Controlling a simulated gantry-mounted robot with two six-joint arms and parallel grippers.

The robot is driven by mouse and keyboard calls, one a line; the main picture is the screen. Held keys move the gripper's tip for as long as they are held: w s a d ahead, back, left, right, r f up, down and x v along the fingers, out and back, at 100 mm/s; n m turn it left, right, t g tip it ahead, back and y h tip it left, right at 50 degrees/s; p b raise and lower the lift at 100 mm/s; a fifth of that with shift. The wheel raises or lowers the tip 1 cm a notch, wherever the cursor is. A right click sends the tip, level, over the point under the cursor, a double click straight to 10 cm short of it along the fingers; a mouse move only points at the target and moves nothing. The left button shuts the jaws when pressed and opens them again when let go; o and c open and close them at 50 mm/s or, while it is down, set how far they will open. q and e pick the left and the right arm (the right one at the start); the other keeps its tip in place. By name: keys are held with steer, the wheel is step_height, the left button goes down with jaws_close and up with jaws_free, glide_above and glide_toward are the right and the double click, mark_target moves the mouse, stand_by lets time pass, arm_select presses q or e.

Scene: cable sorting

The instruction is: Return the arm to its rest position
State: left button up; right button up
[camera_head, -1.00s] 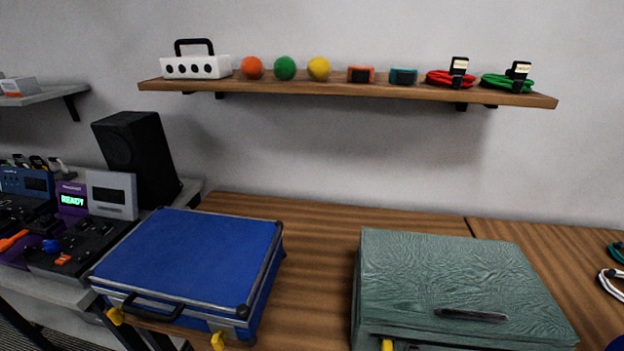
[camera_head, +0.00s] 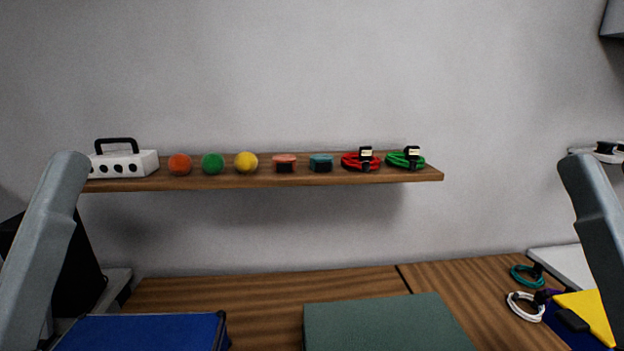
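Parts of my two arms show as grey links at the left and right edges of the head view, both raised. The grippers themselves are outside the picture, so their state is hidden. A blue case (camera_head: 145,333) lies on the wooden table (camera_head: 245,288) at the bottom left. A green case (camera_head: 385,325) lies at the bottom middle. Both are cut off by the lower edge and look closed from what shows. A red cable (camera_head: 350,161) and a green cable (camera_head: 397,160) lie coiled at the right end of the wall shelf (camera_head: 240,181).
The shelf also holds a white box with a black handle (camera_head: 135,164), an orange ball (camera_head: 180,164), a green ball (camera_head: 213,164), a yellow ball (camera_head: 246,162) and small boxes. Teal (camera_head: 520,280) and white (camera_head: 520,309) coiled cables lie at right. A dark speaker (camera_head: 85,275) stands left.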

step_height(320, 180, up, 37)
steer(key=p, duration=3.3)
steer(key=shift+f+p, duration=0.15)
steer(key=shift+p, duration=0.15)
